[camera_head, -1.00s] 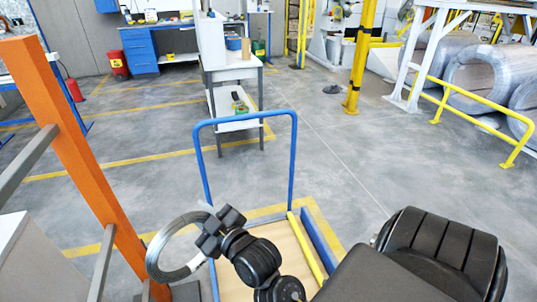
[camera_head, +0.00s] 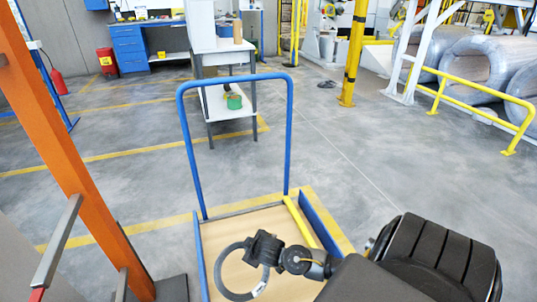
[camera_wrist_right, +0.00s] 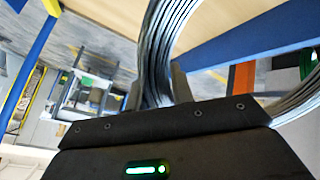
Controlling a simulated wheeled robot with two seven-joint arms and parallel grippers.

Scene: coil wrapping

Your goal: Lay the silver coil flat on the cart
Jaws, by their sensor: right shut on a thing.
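The silver coil (camera_head: 222,285) is a ring of thin wire that looks dark in the head view. My right gripper (camera_head: 264,248) is shut on its upper right side. The ring hangs tilted over the left part of the cart's wooden bed (camera_head: 225,232); its lower edge is near the bottom of the picture, and I cannot tell whether it touches the bed. In the right wrist view the coil's wire bundle (camera_wrist_right: 168,40) runs between the two fingers of the gripper (camera_wrist_right: 158,92). My left gripper is not in view.
The cart has a tall blue handle (camera_head: 183,140) at its far end and a yellow bar (camera_head: 299,222) along its right side. An orange post (camera_head: 70,150) stands at left. A grey table (camera_head: 222,47) stands behind the cart. Open floor lies to the right.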

